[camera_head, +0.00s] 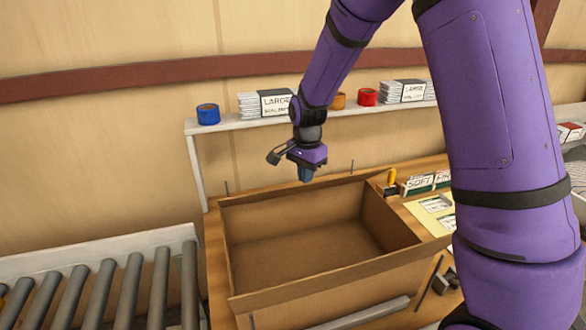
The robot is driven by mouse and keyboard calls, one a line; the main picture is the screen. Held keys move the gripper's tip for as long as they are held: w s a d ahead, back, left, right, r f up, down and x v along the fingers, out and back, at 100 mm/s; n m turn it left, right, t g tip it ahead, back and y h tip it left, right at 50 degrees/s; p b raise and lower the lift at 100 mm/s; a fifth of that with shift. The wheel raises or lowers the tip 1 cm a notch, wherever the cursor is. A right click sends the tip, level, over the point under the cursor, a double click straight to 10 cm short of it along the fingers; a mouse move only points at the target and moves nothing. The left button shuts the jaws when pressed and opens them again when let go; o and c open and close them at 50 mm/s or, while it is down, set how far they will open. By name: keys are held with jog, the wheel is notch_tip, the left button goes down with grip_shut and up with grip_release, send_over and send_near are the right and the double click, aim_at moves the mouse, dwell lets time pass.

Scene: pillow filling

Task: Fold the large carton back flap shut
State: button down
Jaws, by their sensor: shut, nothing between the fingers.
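The large carton (325,277) stands on the wooden bench with its top open and its bare inside showing. Its back edge (265,198) faces the shelf. I cannot make out the back flap clearly; it is not lying over the opening, and any part behind the back wall is hidden. My gripper (305,177) points down close to the carton's back edge, near the middle of that side. Its fingers are shut and hold nothing. I cannot tell whether they touch the carton.
A white shelf (236,126) behind the carton holds tape rolls and stacks of labels. A roller conveyor (105,290) lies at the left. Trays of cards (425,182) and a yellow-handled tool (391,178) sit on the bench at the right.

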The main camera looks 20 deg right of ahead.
aim_at(310, 185)
jog(key=shift+s+f, duration=1)
jog(key=shift+s, duration=0.05)
jog(key=shift+s+f, duration=0.55)
jog(key=shift+f, duration=0.35)
notch_tip(310, 185, down, 4)
jog(key=shift+f, duration=0.2)
dwell(0.4)
jog(key=shift+r, duration=4.5)
